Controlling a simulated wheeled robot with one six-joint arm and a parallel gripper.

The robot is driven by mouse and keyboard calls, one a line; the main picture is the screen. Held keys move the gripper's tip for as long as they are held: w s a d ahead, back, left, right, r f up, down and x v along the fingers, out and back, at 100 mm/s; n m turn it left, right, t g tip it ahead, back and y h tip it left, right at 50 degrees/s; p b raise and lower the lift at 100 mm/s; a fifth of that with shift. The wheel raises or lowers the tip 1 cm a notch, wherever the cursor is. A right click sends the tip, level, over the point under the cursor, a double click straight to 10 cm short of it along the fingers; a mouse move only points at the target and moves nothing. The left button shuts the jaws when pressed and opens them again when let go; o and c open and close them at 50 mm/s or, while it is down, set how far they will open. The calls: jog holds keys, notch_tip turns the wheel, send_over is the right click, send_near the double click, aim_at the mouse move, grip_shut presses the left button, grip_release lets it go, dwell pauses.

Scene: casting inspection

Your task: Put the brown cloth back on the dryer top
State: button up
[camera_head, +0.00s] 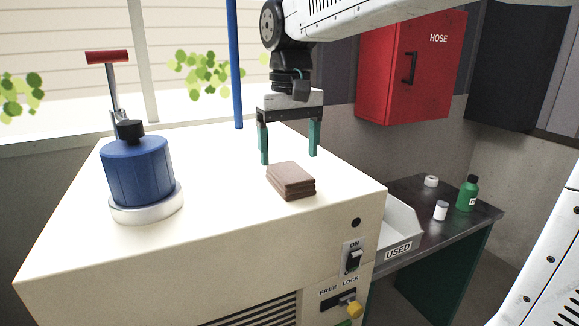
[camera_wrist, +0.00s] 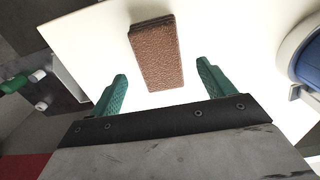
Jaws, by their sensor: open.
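The brown cloth (camera_head: 291,180) is a folded stack lying on the white dryer top (camera_head: 225,235), right of its middle. It also shows in the wrist view (camera_wrist: 156,55), in front of and between the two fingers and apart from them. My gripper (camera_head: 290,158) is open and empty, with green fingers pointing down, above and behind the cloth. In the wrist view my gripper (camera_wrist: 162,85) has its fingers spread wider than the cloth.
A blue lidded pot (camera_head: 138,172) with a red-handled lever (camera_head: 107,57) stands on the dryer's left. A white tray marked USED (camera_head: 398,230) is at its right side. A dark table (camera_head: 430,215) holds a green bottle (camera_head: 468,193). A red hose cabinet (camera_head: 410,65) hangs behind.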

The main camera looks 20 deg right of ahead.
aim_at(290, 171)
notch_tip(290, 171, up, 7)
jog(key=s+d+f+t, duration=0.1)
jog(key=s+d+f, duration=0.2)
jog(key=s+f, duration=1.5)
jog(key=s, duration=0.4)
jog(key=shift+f, duration=0.35)
